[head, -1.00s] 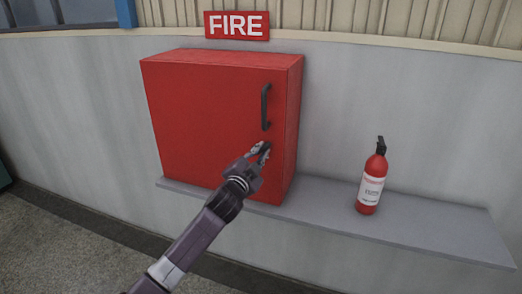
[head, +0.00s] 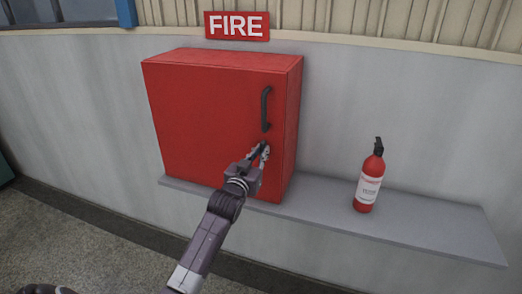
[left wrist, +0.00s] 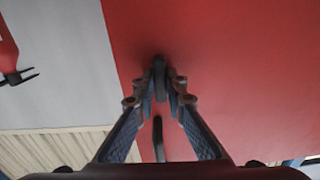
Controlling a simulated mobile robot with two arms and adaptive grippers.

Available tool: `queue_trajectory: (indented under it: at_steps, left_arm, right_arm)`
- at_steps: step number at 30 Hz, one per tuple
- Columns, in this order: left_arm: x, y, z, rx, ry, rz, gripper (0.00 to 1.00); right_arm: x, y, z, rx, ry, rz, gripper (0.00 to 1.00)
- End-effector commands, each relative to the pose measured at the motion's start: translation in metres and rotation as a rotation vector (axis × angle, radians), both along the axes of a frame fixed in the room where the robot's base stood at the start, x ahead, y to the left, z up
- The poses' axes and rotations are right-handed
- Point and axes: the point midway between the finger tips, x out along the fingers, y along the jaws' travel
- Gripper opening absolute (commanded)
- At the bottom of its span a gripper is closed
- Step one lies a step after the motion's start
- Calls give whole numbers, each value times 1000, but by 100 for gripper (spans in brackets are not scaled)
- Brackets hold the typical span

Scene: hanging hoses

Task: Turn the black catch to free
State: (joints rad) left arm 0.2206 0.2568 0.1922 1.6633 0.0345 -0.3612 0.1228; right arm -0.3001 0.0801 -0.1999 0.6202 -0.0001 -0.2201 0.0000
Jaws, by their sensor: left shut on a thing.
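The closed red fire cabinet (head: 205,125) stands on a grey shelf under a FIRE sign. Its black catch (left wrist: 160,78) shows in the left wrist view between my fingers, on the red door. In the head view the catch is mostly hidden by my fingers, just below the dark door handle (head: 266,108). The handle also shows in the left wrist view (left wrist: 158,138). My left gripper (head: 262,151) is shut on the catch, with a finger on each side of it. My right gripper is in neither view.
A red fire extinguisher (head: 369,182) stands on the grey shelf (head: 430,228), right of the cabinet and apart from it. The FIRE sign (head: 237,25) is on the wall above. The floor in front looks clear.

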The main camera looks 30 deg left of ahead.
Motion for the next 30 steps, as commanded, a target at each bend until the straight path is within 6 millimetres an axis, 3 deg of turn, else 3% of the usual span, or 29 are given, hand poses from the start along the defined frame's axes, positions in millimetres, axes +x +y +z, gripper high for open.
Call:
queue_trajectory:
  at_steps: [20,21,25,30]
  left_arm:
    - [0,0,-1,-65,-13,-1,0]
    - [0,0,-1,-65,-13,-1,14]
    - [0,0,-1,-64,-13,-1,28]
    - [0,0,-1,-62,-14,0,29]
  right_arm:
    - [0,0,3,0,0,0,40]
    - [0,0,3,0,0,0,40]
    - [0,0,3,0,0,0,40]
    - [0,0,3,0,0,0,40]
